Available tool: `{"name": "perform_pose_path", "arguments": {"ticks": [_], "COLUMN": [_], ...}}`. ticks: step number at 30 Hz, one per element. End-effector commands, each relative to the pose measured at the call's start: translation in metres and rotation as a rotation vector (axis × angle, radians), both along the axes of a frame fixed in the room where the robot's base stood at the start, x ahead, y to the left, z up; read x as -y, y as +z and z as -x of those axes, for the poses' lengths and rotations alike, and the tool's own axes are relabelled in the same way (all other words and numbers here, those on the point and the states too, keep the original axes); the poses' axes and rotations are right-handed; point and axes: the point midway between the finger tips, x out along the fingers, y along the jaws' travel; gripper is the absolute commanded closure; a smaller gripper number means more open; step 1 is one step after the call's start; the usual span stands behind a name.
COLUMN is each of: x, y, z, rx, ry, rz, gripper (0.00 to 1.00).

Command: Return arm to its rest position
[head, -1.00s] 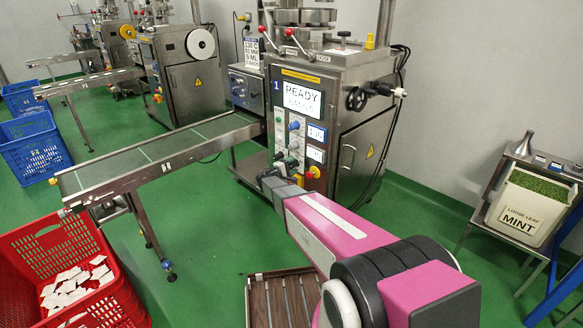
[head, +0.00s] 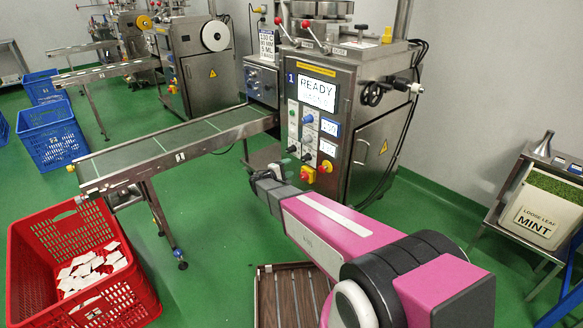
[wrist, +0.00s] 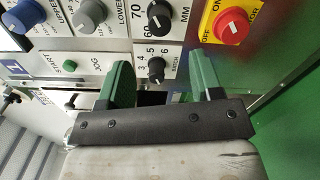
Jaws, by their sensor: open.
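My gripper (head: 264,174) is at the end of my pink arm, which stretches forward from the lower right in the head view. It is in front of the control panel of packing machine 1 (head: 372,130), whose screen (head: 317,91) reads READY. In the wrist view the two green fingers of my gripper (wrist: 164,75) are spread apart with nothing between them. Behind them is the panel, with a black BATCH knob (wrist: 156,68) showing in the gap and a red knob on a yellow plate (wrist: 231,26) at the upper right. I cannot tell the exact distance to the panel.
A conveyor (head: 178,147) runs left from the machine. A red crate (head: 40,240) with white teabags stands at lower left. A slatted wooden surface (head: 290,292) lies beneath my arm. A MINT bin (head: 538,221) is on a stand at right. Green floor is open between.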

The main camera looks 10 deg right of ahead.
Motion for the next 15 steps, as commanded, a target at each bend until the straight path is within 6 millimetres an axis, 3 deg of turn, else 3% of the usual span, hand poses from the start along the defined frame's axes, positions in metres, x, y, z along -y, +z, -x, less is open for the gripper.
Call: {"name": "perform_pose_path", "arguments": {"ticks": [10,15], "x": [0.004,0.034], "y": [0.001,0.004], "z": [0.003,0.030], "rx": [-0.004,-0.039], "ry": [-0.009,-0.087], "rz": [-0.012,-0.117], "gripper": [0.41,0.41]}}
